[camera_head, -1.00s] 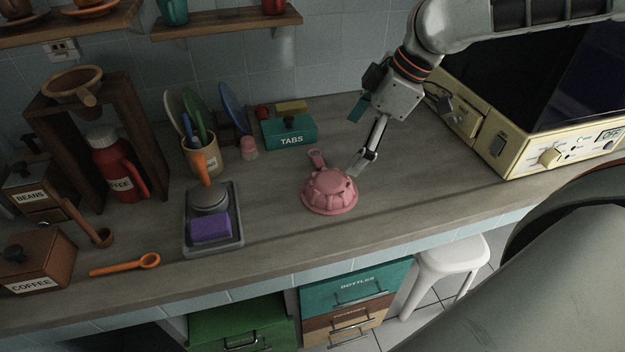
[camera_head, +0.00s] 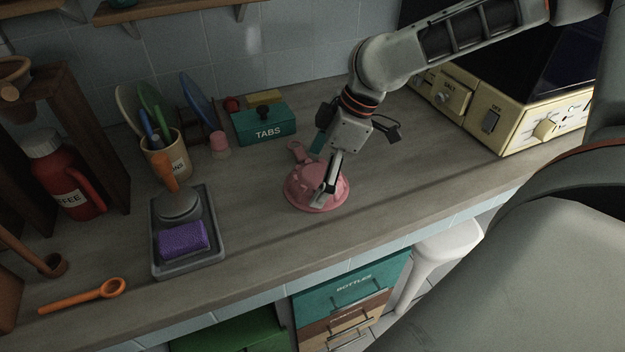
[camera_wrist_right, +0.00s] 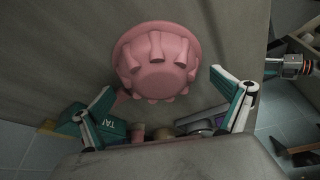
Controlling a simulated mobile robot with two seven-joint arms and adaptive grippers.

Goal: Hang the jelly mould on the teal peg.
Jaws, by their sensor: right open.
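The pink jelly mould (camera_head: 298,193) sits on the grey counter, its fluted dome up, with a loop tab (camera_head: 296,147) at its far-left edge. My right gripper (camera_head: 324,192) is over it, fingers pointing down and covering part of the dome. In the right wrist view the mould (camera_wrist_right: 157,62) lies ahead of the open fingers (camera_wrist_right: 168,98), with nothing gripped. Whether a finger touches the mould is unclear. I cannot make out the teal peg in these frames. My left gripper is not seen in the head view.
A teal TABS box (camera_head: 264,124) stands behind the mould. A utensil crock (camera_head: 168,160) and a grey tray (camera_head: 160,262) with a purple sponge (camera_head: 183,238) are to the left. A cream oven (camera_head: 520,110) is at the back right. The counter right of the mould is clear.

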